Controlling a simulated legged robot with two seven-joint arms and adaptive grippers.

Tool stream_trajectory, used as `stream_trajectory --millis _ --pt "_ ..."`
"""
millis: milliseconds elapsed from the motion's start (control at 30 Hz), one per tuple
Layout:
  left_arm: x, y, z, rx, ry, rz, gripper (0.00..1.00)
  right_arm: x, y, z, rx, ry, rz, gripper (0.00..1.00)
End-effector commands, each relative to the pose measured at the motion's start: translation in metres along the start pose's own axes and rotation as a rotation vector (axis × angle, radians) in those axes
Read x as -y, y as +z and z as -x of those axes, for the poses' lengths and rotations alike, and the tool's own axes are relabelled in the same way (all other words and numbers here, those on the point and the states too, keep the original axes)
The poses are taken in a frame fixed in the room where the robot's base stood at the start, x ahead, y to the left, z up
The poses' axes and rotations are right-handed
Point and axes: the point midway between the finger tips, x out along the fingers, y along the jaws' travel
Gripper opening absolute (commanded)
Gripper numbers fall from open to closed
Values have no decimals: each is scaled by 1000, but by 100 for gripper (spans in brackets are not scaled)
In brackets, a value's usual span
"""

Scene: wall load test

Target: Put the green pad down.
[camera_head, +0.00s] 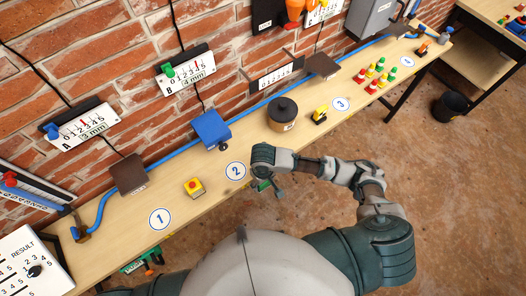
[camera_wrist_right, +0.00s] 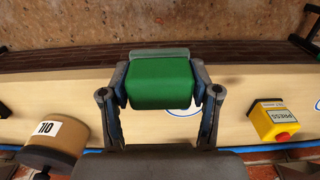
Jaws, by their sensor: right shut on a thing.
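The green pad (camera_wrist_right: 160,85) is held between the two fingers of my right gripper (camera_wrist_right: 161,92) in the right wrist view. Behind it are the pale bench top and a partly hidden white number disc. In the head view my right gripper (camera_head: 268,187) is at the front edge of the bench, just right of the number 2 disc (camera_head: 235,171). Only a small green part of the pad (camera_head: 263,185) shows there. I cannot tell whether the pad touches the bench. My left gripper is not in view.
On the bench (camera_head: 215,184) stand a yellow box with a red button (camera_head: 194,187), a blue block (camera_head: 211,129), a brown pot (camera_head: 282,114), a small yellow item (camera_head: 320,114) and several coloured cones (camera_head: 375,73). A blue hose (camera_head: 175,152) runs along the brick wall.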

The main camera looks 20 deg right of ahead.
Motion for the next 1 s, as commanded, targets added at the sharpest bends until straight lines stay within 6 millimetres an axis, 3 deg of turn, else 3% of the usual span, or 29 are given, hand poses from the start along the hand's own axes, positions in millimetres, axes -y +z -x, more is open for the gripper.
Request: stream_trajectory --millis 300,500,733,1000 --pt "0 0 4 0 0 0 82 -53 -73 -7 -3 2 -6 20" --pt "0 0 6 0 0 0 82 -79 -111 -11 -3 1 -4 20" --pt "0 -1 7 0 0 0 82 -87 -122 -17 -2 0 -1 20" --pt "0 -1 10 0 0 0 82 -88 -122 -48 -2 0 -1 20"
